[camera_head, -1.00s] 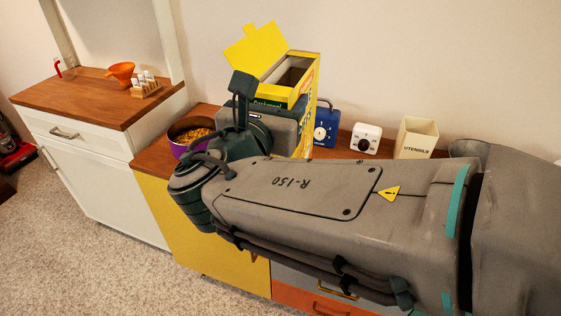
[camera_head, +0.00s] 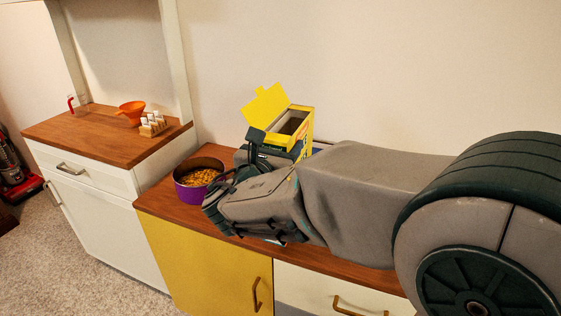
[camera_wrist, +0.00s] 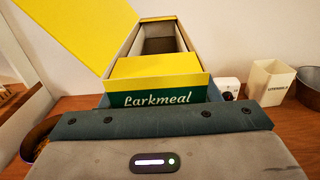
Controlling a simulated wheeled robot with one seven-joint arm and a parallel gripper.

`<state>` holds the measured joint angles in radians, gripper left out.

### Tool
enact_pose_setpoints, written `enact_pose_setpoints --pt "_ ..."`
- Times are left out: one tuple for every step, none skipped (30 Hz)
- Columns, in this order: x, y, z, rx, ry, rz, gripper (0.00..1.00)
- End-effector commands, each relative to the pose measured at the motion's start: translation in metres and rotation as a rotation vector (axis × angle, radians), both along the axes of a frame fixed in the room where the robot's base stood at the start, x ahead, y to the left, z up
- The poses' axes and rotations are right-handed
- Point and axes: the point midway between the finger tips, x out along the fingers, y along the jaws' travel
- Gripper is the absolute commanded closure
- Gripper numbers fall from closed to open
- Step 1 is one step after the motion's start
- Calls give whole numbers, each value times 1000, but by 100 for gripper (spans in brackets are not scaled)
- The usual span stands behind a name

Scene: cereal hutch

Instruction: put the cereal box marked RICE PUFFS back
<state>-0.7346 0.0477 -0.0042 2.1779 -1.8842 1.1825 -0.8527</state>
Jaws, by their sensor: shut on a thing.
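The yellow cereal box (camera_head: 305,128) has its top open and a yellow flap (camera_head: 266,105) raised to the left. In the wrist view the box (camera_wrist: 157,68) shows a green band reading "Larkmeal"; the words RICE PUFFS are not readable here. My gripper (camera_head: 268,150) is shut on the box, which stands roughly upright. My arm and gripper hide its lower part, so I cannot tell whether it touches the counter. A purple pot (camera_head: 190,194) of cereal stands left of my gripper on the wooden counter (camera_head: 163,198).
A white cabinet with a wooden top (camera_head: 85,138) stands left, with an orange funnel (camera_head: 131,112) and a rack of small jars (camera_head: 153,124). In the wrist view a utensils holder (camera_wrist: 270,80) and white timer (camera_wrist: 229,87) stand right of the box. My arm covers much of the counter.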

Motion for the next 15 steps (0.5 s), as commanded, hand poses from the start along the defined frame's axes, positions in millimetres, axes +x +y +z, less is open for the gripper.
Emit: enact_pose_setpoints --pt "0 0 -9 -3 4 1 82" --pt "0 0 -14 -5 5 0 82" --pt "0 0 -21 -4 5 0 82" --pt "0 0 -25 -4 5 -1 82" --pt "0 0 -29 -4 4 -1 82" --pt "0 0 -33 -4 4 -1 82" --pt "0 0 -35 -4 4 -1 82" --pt "0 0 -37 -3 2 0 82" --pt "0 0 -37 -2 2 0 82" --pt "0 0 -37 -1 1 0 82" --pt "0 0 -37 -1 1 0 82" --pt "0 0 -37 0 1 0 82" --pt "0 0 -37 -1 1 0 82" --pt "0 0 -37 -1 1 0 82" --pt "0 0 -37 -1 1 0 82"
